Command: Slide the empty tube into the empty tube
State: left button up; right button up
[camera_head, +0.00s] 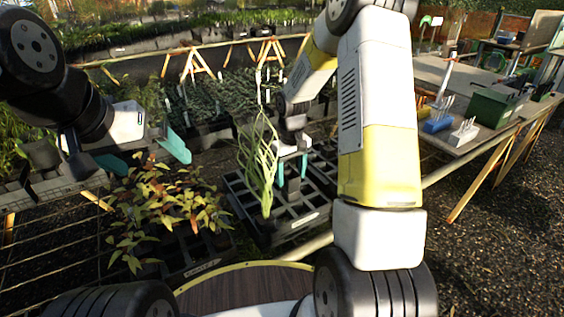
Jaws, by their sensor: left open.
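A black tray (240,190) of square cells, some of which look empty, sits below my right gripper. My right gripper (291,172) points down over this tray, its teal fingers a small gap apart. A dark shape shows low between or behind the fingers; I cannot tell whether it is a tube in their hold or part of the tray. My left gripper (143,157) is open, its teal fingers wide apart, above and behind the reddish-leaved plants. No single empty tube can be made out clearly.
A tall light green plant (258,165) stands close left of my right gripper. Reddish-leaved plants (165,210) fill a black tray at the front left. Conifer seedlings (215,95) stand behind. A bench (500,118) at the right holds a green box (490,106) and a blue block (437,125).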

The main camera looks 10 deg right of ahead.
jog(key=shift+r, duration=0.1)
notch_tip(320, 180, up, 8)
dwell(0.6)
